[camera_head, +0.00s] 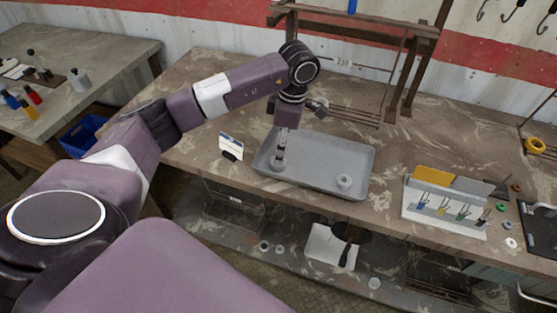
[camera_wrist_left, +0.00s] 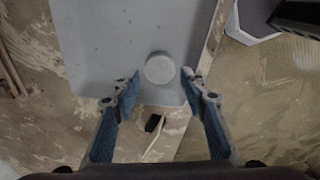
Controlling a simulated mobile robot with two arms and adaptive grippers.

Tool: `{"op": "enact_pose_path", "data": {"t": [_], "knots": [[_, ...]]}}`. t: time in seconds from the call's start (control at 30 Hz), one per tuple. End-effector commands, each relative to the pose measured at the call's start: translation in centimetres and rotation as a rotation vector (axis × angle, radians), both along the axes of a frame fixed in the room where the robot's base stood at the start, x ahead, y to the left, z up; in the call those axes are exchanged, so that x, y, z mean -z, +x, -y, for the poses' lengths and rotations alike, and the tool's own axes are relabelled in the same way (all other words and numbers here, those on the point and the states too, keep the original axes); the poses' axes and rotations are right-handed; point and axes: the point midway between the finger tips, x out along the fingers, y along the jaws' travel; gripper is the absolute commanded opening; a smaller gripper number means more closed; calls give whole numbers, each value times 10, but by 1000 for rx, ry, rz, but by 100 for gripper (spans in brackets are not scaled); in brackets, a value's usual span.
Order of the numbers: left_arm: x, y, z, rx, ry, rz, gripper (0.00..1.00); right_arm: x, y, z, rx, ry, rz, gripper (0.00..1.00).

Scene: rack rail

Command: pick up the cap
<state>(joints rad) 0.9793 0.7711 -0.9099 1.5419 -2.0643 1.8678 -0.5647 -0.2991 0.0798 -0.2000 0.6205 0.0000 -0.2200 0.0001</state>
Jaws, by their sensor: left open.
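A small round grey cap (camera_wrist_left: 159,68) sits in the shallow grey tray (camera_wrist_left: 100,40) near one end of it. In the head view the cap (camera_head: 277,166) shows at the tray's left end, partly hidden by my left gripper (camera_head: 280,156). The tray (camera_head: 315,186) lies on the workbench. My left gripper points down over the cap. In the wrist view its blue-padded fingers (camera_wrist_left: 160,80) are spread, one on each side of the cap, with gaps on both sides. The height of the fingertips above the tray is hard to tell. My right gripper is not in view.
A light grey ring-like part (camera_head: 344,181) sits in the tray's right half. A small card (camera_head: 231,142) with a dark item (camera_head: 230,156) stands left of the tray. A wooden rack (camera_head: 350,60) rises behind. A board with coloured hooks (camera_head: 446,208) lies to the right.

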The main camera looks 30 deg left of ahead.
Motion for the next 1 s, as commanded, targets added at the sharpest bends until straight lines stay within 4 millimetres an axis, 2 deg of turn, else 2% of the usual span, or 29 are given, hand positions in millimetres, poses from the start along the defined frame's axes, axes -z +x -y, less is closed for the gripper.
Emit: {"op": "enact_pose_path", "data": {"t": [0.13, 0.3, 0.57, 0.6, 0.83, 1.0], "knots": [[17, -3, -4, -2, -1, -5, 40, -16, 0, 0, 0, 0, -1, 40], [40, -4, -6, 1, -1, -3, 40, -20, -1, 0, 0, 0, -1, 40], [45, -3, -7, 1, -2, 1, 40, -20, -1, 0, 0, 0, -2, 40], [45, -3, -7, 1, -2, 1, 39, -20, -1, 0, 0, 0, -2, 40], [45, -3, -7, 1, -2, 1, 14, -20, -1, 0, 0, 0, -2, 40], [44, -3, -6, 1, -3, 1, 14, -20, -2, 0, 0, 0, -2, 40]]}}
